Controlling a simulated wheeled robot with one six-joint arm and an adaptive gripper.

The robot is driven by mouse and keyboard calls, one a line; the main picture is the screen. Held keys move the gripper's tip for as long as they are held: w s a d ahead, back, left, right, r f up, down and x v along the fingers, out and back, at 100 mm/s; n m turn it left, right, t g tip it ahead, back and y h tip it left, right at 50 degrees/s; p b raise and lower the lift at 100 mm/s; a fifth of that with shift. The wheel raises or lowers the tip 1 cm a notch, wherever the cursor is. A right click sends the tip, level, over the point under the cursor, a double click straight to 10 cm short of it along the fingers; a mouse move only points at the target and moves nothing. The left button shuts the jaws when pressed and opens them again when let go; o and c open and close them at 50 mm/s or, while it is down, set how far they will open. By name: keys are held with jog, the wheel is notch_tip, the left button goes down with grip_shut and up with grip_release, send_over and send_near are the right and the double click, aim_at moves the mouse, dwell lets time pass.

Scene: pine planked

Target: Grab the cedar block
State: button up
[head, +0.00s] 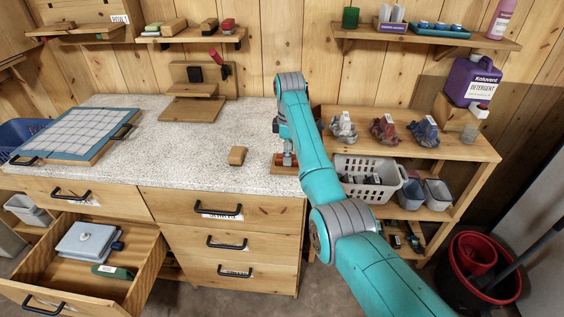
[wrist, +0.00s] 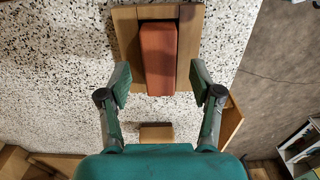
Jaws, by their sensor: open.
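A reddish-brown block, which looks like the cedar block (wrist: 158,58), lies lengthwise in a shallow wooden holder (wrist: 126,30) in the wrist view. My gripper (wrist: 160,84) is open, with one finger on each side of the block's near end. Gaps show between the fingers and the block, and nothing is held. In the head view my gripper (head: 289,160) points down over the holder at the counter's right end; it partly hides the block there. A lighter tan block (head: 237,155) lies apart on the counter and also shows in the wrist view (wrist: 156,133).
The speckled counter (head: 180,140) is clear around the tan block. A wooden stand (head: 192,108) and a gridded panel (head: 70,132) are farther left. Right of the counter are shelves with a grey basket (head: 370,190). A drawer (head: 130,262) at lower left is open.

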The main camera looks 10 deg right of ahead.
jog(key=shift+d+f, duration=0.15)
jog(key=shift+f, duration=0.25)
grip_shut()
jog(key=shift+r, duration=0.1)
